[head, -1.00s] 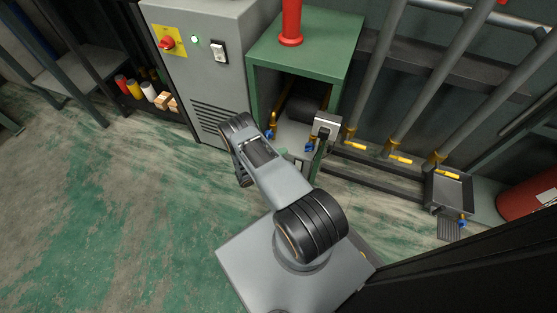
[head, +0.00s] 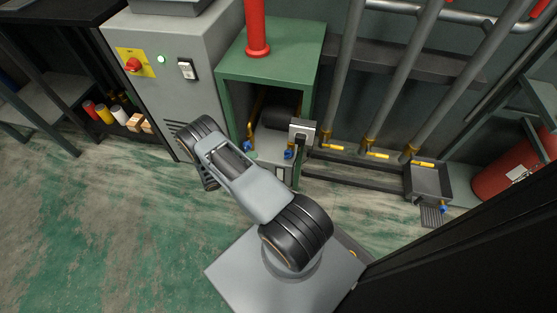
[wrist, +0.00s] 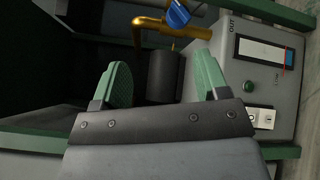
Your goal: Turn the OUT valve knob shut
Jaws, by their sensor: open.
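The OUT valve knob is a blue knob (wrist: 178,15) on a brass pipe, at the top of the wrist view and partly cut off by the frame edge. The OUT label (wrist: 232,25) is on the grey panel to its right. My gripper (wrist: 163,80) is open and empty, its two green fingers wide apart. The knob lies beyond the fingertips, apart from them. In the head view two blue knobs show in the green-framed unit, one left (head: 249,147) and one right (head: 288,153). I cannot tell there which is OUT. My gripper is not clearly visible in that view.
The green frame (head: 272,68) encloses the valves and a dark cylinder. A grey control cabinet (head: 195,95) stands left of it. Vertical pipes (head: 395,70) and a red tank (head: 505,172) are to the right. The green-stained floor (head: 110,230) at left is open.

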